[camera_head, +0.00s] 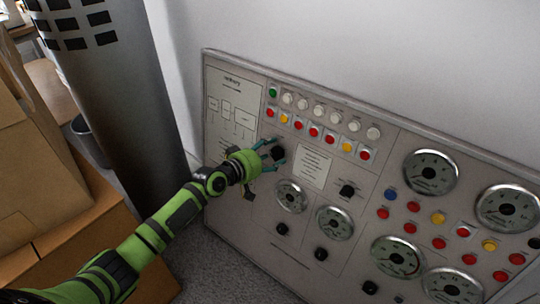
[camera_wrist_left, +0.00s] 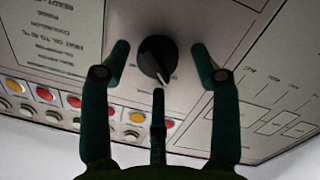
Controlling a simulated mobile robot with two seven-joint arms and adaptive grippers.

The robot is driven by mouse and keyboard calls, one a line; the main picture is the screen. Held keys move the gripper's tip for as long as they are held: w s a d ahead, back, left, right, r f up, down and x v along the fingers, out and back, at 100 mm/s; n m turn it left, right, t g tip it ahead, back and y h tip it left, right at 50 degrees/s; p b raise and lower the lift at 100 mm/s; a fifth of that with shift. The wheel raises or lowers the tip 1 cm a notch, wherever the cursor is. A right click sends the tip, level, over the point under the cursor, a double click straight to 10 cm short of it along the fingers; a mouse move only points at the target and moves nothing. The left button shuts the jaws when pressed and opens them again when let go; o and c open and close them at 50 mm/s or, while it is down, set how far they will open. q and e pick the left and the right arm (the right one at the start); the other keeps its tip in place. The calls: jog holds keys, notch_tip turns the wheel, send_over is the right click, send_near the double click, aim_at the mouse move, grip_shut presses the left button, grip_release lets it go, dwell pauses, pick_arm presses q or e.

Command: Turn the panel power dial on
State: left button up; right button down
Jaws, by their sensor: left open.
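The control panel (camera_head: 240,187) is a grey upright board with dials, lights and gauges. A black dial (camera_head: 278,152) sits in its upper left part, below the row of coloured buttons. My left gripper (camera_head: 270,153) is at this dial, its fingers pointing at the panel. In the left wrist view the black dial (camera_wrist_left: 157,60) lies between the open fingertips of my left gripper (camera_wrist_left: 160,52), with a visible gap on each side. A white pointer mark shows on the dial. My right gripper is not in view.
Other black knobs, such as one (camera_head: 347,190) right of the dial, and round gauges (camera_head: 431,172) fill the panel. Cardboard boxes (camera_head: 40,180) and a dark grey cylinder (camera_head: 110,90) stand at the left. Grey floor (camera_head: 215,265) shows below the panel.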

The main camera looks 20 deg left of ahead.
pick_arm(q)
jog(key=c, duration=1.1)
